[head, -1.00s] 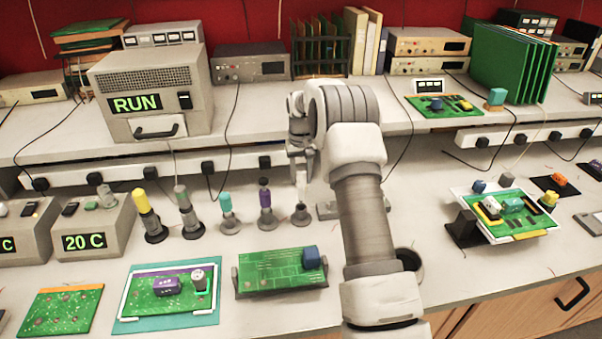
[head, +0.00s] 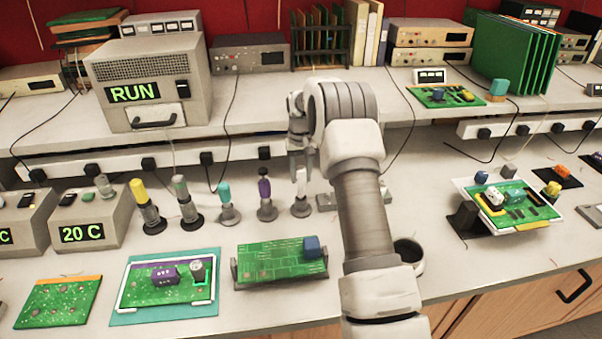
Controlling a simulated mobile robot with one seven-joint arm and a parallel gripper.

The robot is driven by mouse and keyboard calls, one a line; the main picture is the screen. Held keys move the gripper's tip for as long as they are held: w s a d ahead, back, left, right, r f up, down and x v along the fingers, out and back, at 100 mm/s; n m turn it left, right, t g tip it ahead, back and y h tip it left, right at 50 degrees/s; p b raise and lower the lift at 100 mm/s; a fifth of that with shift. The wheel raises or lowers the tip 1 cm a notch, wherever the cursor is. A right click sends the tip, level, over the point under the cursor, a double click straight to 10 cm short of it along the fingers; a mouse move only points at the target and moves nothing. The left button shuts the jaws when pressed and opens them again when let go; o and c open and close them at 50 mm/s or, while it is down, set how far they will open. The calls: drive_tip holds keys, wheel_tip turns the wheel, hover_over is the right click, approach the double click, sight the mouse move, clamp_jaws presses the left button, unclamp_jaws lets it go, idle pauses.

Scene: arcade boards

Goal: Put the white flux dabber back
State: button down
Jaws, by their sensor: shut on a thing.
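The white flux dabber (head: 302,187) stands upright at the right end of a row of dabbers, with its lower end at a dark round stand (head: 300,210). It appears to be in the stand, but how deeply it sits is too small to tell. My gripper (head: 301,175) points down from above and is shut on the upper part of the dabber. The fingers partly cover its top.
A grey block (head: 325,202) sits close at the right.

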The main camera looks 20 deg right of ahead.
sight(301, 167)
drive_tip(key=shift+f+b, duration=1.05)
drive_tip(key=shift+f, duration=0.8)
unclamp_jaws()
drive_tip(key=shift+r+p, duration=2.25)
drive_tip(key=shift+r, duration=1.8)
